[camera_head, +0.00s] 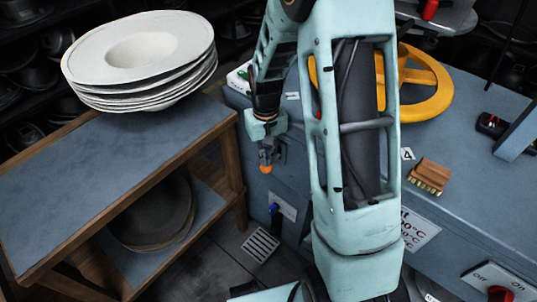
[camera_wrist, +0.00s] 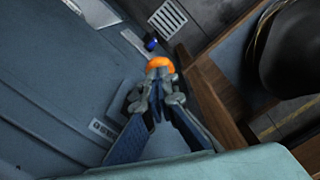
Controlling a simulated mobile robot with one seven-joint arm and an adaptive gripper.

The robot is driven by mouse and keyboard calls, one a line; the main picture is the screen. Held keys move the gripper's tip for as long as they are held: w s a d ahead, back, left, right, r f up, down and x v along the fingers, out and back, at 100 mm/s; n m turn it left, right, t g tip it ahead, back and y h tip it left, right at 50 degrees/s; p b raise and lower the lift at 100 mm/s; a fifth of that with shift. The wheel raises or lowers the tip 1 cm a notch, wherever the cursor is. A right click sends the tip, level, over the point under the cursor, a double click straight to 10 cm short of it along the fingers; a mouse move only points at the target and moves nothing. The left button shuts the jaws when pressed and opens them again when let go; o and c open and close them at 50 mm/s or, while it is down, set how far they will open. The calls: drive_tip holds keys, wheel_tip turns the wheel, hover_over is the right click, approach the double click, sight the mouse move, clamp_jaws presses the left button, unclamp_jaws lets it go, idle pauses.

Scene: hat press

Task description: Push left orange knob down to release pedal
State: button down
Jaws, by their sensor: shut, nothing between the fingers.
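The orange knob (camera_head: 266,169) shows at the side of the blue machine, just below my gripper (camera_head: 267,152) in the head view. In the wrist view the round orange knob (camera_wrist: 160,63) lies right at the tips of my gripper (camera_wrist: 157,78), which partly cover it. The fingers are shut with nothing between them. The tips look very close to the knob or touching it; I cannot tell which. The pedal is not clearly seen. A second orange knob is not in view.
A wooden shelf table (camera_head: 60,210) with stacked white hats (camera_head: 140,55) stands at left, close to my gripper. A blue-capped part (camera_head: 274,208) sits lower on the machine. A yellow handwheel (camera_head: 432,85) and a brush (camera_head: 430,176) are on the machine top.

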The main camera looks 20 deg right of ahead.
wheel_tip(320, 180, up, 8)
drive_tip(key=p, duration=0.5)
drive_tip(key=shift+f, duration=0.15)
idle(0.7)
